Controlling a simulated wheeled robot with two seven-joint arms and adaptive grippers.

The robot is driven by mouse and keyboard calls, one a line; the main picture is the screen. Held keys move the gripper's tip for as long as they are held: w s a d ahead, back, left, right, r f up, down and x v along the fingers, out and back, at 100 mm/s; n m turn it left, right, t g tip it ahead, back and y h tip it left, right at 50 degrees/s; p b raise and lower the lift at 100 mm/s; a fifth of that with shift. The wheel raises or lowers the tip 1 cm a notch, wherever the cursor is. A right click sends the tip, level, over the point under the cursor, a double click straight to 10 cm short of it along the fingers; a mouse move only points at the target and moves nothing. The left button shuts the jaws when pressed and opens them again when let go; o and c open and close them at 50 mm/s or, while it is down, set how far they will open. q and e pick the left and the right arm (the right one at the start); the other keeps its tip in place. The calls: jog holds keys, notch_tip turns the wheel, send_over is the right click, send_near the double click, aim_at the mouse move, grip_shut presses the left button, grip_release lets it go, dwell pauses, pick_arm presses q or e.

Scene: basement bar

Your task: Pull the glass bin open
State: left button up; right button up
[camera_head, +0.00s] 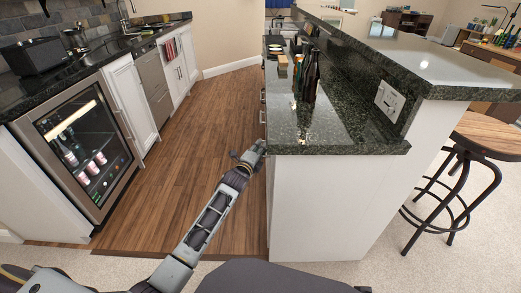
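I cannot see a clearly marked glass bin. The bar island (312,203) has handles (262,117) along its left side. That side is seen nearly edge-on, so its fronts are mostly hidden. My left arm reaches up from the bottom left. My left gripper (249,157) is beside the near left corner of the island, just below the counter edge. It is small and dark here, and I cannot tell whether its fingers are open, shut or touching a handle. My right gripper is out of view.
A shut glass-front cooler (84,150) with bottles stands at left under a dark counter. Bottles (311,77) stand on the island's granite top (330,130). A bar stool (488,135) stands at right. The wood floor (180,150) between the counters is clear.

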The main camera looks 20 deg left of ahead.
pick_arm(q)
jog(key=shift+w, duration=0.3)
jog(key=shift+c, duration=0.3)
grip_shut()
jog(key=shift+s+a, duration=0.1)
jog(key=shift+a, duration=0.05)
